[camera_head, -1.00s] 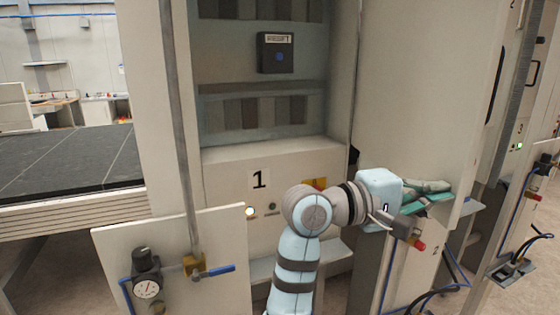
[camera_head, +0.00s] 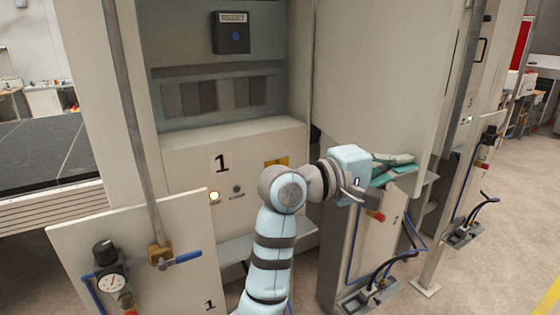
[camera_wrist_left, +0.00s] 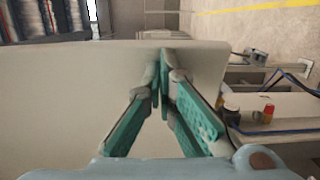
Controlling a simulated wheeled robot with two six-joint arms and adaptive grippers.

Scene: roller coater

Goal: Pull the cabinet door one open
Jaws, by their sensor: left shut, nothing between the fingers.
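Cabinet door one (camera_head: 385,80) is a large plain pale panel. It stands swung out at the right of the cabinet marked 1, and the cabinet's inside shows. My left gripper (camera_head: 408,165) is at the lower part of the door's inner face, close to its free edge. In the left wrist view, its green fingers (camera_wrist_left: 163,68) are closed together with nothing between them, in front of the pale door panel (camera_wrist_left: 70,95). Whether the tips touch the panel I cannot tell. The door's handle is not visible. My right gripper is not in view.
A low panel with a gauge (camera_head: 112,283) and a blue valve lever (camera_head: 183,258) stands at the front left. A grey post (camera_head: 130,120) rises beside it. Another low panel (camera_head: 380,232) with cables stands below my gripper. Open floor (camera_head: 500,265) lies to the right.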

